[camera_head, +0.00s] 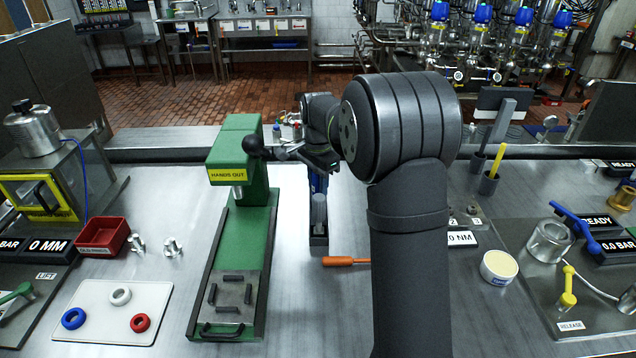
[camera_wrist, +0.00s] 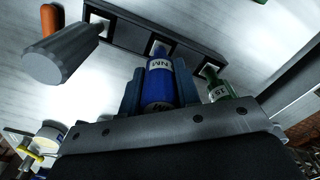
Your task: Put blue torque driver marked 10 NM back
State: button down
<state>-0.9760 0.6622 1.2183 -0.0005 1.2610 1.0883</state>
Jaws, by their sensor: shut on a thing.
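The blue torque driver (camera_wrist: 159,85) stands between the jaws of my gripper (camera_wrist: 159,92) in the wrist view. It has white bands; the letters "NM" show on one, but the number cannot be read. It also shows in the head view (camera_head: 318,183), below my gripper (camera_head: 319,164). My gripper is shut on it. Its far end lines up with the middle socket of the dark rack (camera_wrist: 128,35); I cannot tell whether it is in it. A grey driver (camera_wrist: 60,55) and a green driver (camera_wrist: 217,88) stand at sockets on either side. The rack (camera_head: 319,242) is partly hidden in the head view.
An orange-handled tool (camera_head: 345,261) lies right of the rack. The green press (camera_head: 237,190) stands close on the left. My arm hides the bench to the right; a round cream-coloured tub (camera_head: 499,267) stands beyond it. The bench in front of the rack is clear.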

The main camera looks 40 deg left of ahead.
jog(key=shift+f, duration=0.65)
jog(key=c, duration=1.1)
grip_release()
jog(key=shift+o, duration=0.2)
notch_tip(320, 180, up, 13)
jog(key=shift+r, duration=0.2)
